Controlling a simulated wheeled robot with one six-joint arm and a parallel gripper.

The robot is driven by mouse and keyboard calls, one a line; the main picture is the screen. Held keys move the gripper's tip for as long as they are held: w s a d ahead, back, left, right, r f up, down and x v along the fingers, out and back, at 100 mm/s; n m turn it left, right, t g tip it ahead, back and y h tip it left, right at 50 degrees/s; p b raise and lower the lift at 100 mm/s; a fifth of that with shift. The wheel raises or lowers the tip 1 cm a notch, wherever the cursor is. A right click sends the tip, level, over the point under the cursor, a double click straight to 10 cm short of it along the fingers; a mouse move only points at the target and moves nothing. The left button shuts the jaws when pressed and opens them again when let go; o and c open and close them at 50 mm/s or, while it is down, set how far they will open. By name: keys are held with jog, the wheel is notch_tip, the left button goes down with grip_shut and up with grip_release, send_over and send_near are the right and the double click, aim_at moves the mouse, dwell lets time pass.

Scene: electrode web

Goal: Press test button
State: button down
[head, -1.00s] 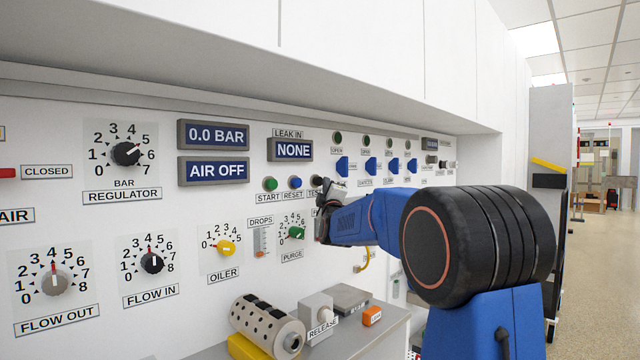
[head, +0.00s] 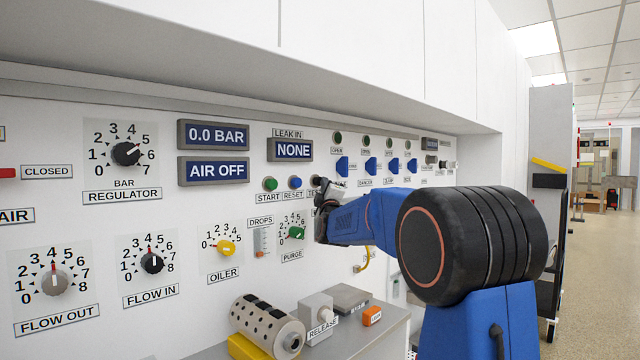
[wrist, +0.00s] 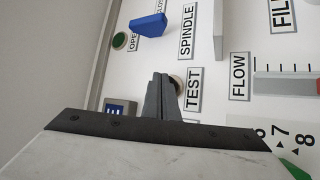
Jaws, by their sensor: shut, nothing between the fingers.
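The test button is a small round button on the white panel. It sits beside the label TEST (wrist: 193,89) in the wrist view, where its brownish edge (wrist: 178,81) shows behind my fingers. In the head view the button (head: 315,181) is a dark round spot right of the blue reset button. My gripper (head: 324,186) is shut and empty, with its tips at the button. In the wrist view the gripper (wrist: 161,82) covers most of the button. I cannot tell whether the tips touch it.
The green start button (head: 270,184) and blue reset button (head: 295,183) are close on the left. The purge knob (head: 296,233) is below. Blue switches (head: 342,165) stick out on the right. The displays read 0.0 BAR (head: 213,135), AIR OFF (head: 213,170) and NONE (head: 291,150).

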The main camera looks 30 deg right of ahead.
jog(key=shift+w+a, duration=0.2)
jog(key=shift+w, duration=0.3)
dwell(0.7)
jog(key=shift+s+d, duration=0.1)
jog(key=shift+s, duration=0.05)
jog(key=shift+s+d, duration=0.2)
jog(key=shift+s, duration=0.3)
jog(key=shift+s+d, duration=0.15)
jog(key=shift+s, duration=0.35)
jog(key=s, duration=0.1)
jog(key=s+d, duration=0.1)
jog(key=s, duration=0.2)
jog(key=shift+s+d, duration=0.3)
jog(key=shift+s, duration=0.05)
dwell(0.8)
